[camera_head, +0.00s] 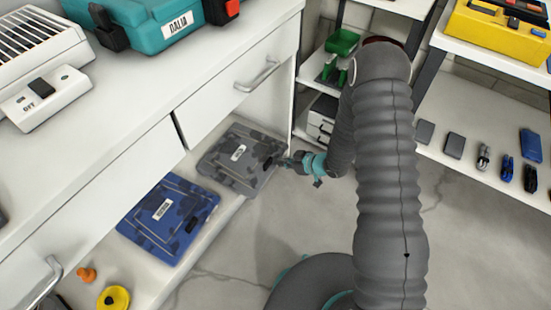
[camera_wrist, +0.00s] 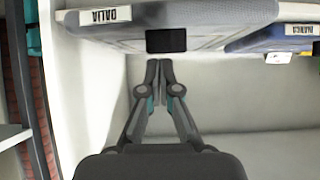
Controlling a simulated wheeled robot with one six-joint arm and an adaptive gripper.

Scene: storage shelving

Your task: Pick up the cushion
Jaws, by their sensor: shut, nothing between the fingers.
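A flat grey camouflage-patterned item (camera_head: 222,163) with a white label lies on the lower shelf; it may be the cushion, but I cannot tell for sure. A similar flat blue item (camera_head: 190,207) lies to its left, nearer the camera. My gripper (camera_head: 283,162) is beside the right edge of the grey item. In the wrist view my gripper (camera_wrist: 159,66) is shut and empty, its fingertips just below the edge of the grey item (camera_wrist: 215,13), near a black patch. I cannot tell whether they touch. The blue item (camera_wrist: 285,37) shows at the upper right there.
A white drawer front (camera_head: 235,85) with a handle overhangs the lower shelf. A yellow ring (camera_head: 113,299) and an orange knob (camera_head: 86,274) lie at the lower left. A teal case (camera_head: 150,20) stands on the counter. Shelves with small tools (camera_head: 484,157) stand at the right.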

